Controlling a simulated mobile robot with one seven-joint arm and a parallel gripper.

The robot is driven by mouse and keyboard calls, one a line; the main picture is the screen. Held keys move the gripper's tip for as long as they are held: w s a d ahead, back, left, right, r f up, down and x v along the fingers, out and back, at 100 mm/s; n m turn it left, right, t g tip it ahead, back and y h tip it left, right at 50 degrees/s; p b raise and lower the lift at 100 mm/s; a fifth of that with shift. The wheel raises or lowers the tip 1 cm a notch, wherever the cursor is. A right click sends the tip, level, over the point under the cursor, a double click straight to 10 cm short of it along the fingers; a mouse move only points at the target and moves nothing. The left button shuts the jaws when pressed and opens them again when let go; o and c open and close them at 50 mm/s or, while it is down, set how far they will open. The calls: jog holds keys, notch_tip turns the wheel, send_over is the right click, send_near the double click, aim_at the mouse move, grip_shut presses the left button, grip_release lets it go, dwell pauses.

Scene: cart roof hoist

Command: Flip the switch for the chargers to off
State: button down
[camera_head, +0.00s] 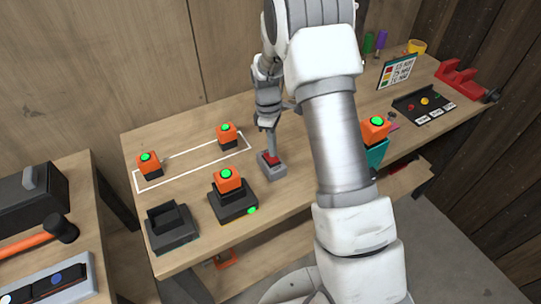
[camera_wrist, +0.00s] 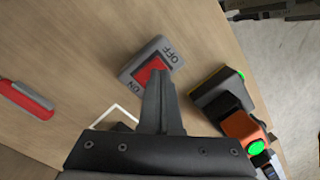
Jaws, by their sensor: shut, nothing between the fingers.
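The switch (camera_head: 272,171) is a small grey box with a red rocker on the workbench. In the wrist view the switch (camera_wrist: 137,72) shows OFF at its upper end and ON at its lower left end. My gripper (camera_head: 272,152) is shut and empty, pointing down at the red rocker. In the wrist view its fingertips (camera_wrist: 159,76) overlap the rocker's edge; I cannot tell whether they touch it or which way it is tilted. A black charger (camera_head: 236,207) holds an orange battery (camera_head: 228,179), both with green lights. Another black charger (camera_head: 172,230) stands empty.
Two orange batteries (camera_head: 149,163) (camera_head: 227,135) stand by a white outline on the bench. Another orange battery (camera_head: 375,129) is on a teal object at right. A side table (camera_head: 85,180) with a hammer is at left. Bench space behind the switch is clear.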

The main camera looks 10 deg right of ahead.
jog(key=shift+s+f+b, duration=0.15)
jog(key=shift+f+b, duration=0.6)
jog(key=shift+f, duration=0.3)
dwell(0.9)
jog(key=shift+r, duration=0.1)
notch_tip(320, 180, up, 7)
jog(key=w+p, duration=0.1)
jog(key=p, duration=0.3)
jog(key=shift+a, duration=0.15)
dwell(0.3)
dwell(0.3)
jog(key=s+r+m+t, duration=0.25)
jog(key=s+r, duration=0.25)
jog(key=r, duration=0.5)
jog(key=s+r+m+t, duration=0.1)
jog(key=s+r+m, duration=0.4)
jog(key=r, duration=0.5)
jog(key=s+r+m+t, duration=0.2)
jog(key=s, duration=0.6)
jog(key=s+r+m+t, duration=0.2)
jog(key=s, duration=0.6)
jog(key=shift+s+r+m, duration=0.2)
jog(key=shift+r+m, duration=0.1)
jog(key=shift+m, duration=0.05)
